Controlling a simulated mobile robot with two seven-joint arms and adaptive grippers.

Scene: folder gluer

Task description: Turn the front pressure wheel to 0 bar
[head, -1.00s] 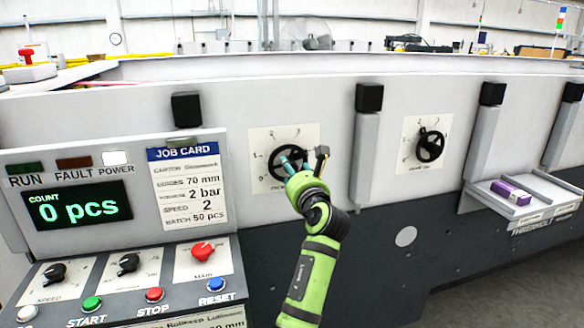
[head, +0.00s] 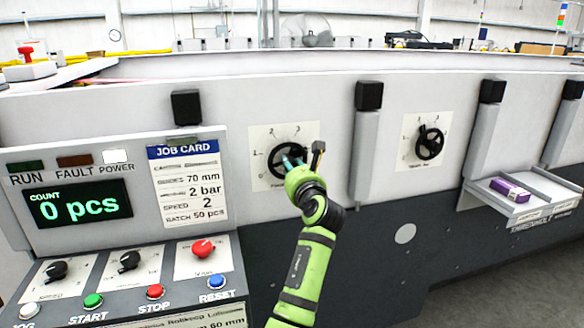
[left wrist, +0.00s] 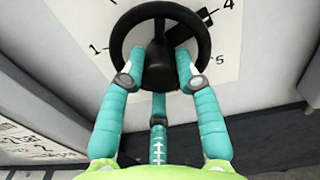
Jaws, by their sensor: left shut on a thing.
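The front pressure wheel (head: 277,153) is a black handwheel on a white numbered dial plate on the machine's pale side panel. It also shows in the left wrist view (left wrist: 203,52), where the marks 1, 4 and 5 can be read. The 0 mark is hidden there.
A similar black wheel (head: 430,143) sits on a dial further right. A grey post (head: 366,150) stands just right of the front dial. The control panel (head: 130,262) with buttons and knobs juts out at lower left. A tray (head: 520,207) holds a purple box (head: 510,190).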

